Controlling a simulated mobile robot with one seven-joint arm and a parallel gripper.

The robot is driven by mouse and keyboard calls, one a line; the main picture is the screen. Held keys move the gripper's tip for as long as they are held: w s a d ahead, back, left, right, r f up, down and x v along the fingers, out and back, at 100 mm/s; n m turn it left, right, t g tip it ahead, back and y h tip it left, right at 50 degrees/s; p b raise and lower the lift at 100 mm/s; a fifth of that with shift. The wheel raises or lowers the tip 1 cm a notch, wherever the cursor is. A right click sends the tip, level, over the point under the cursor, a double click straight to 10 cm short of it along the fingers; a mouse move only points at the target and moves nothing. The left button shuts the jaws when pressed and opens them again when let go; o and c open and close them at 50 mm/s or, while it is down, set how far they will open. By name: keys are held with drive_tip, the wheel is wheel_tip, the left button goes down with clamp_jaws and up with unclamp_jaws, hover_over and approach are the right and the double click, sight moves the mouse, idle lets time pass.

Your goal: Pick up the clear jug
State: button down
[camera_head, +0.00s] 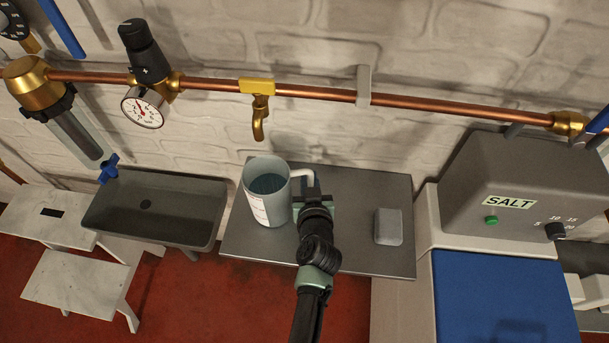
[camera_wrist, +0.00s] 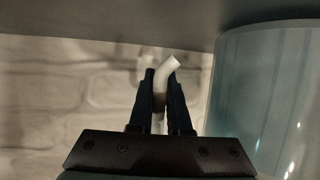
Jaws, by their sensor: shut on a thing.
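The clear jug (camera_head: 267,190) is a pale, see-through pitcher with a white label. In the head view it is upright at the left part of the grey counter, below the brass tap (camera_head: 260,112). My gripper (camera_head: 312,196) is at the right side of the jug, at its handle. In the wrist view my gripper (camera_wrist: 161,92) has its two dark fingers closed around the white handle (camera_wrist: 158,72), and the jug's bluish body (camera_wrist: 262,95) fills the right side. I cannot tell whether the jug's base touches the counter.
The grey counter (camera_head: 345,250) also holds a small grey block (camera_head: 388,226) to the right. A dark sink (camera_head: 150,212) is at the left. A grey SALT box (camera_head: 510,190) stands at the right. A copper pipe (camera_head: 320,94) with a gauge (camera_head: 143,107) runs along the brick wall.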

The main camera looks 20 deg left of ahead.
drive_tip(key=shift+r+p, duration=1.5)
drive_tip(key=shift+r, duration=3.25)
drive_tip(key=s+d+r+m+t+h+p, duration=0.1)
drive_tip(key=s+d+r+m+h+p, duration=0.2)
drive_tip(key=s+d, duration=1.3)
drive_tip(key=d+m+h+p, duration=0.1)
drive_tip(key=m+h+p, duration=0.1)
drive_tip(key=p, duration=0.3)
drive_tip(key=shift+r+m+t+h, duration=0.15)
drive_tip(key=shift+m+t+h, duration=0.2)
drive_tip(key=shift+h, duration=0.25)
drive_tip(key=shift+a, duration=0.15)
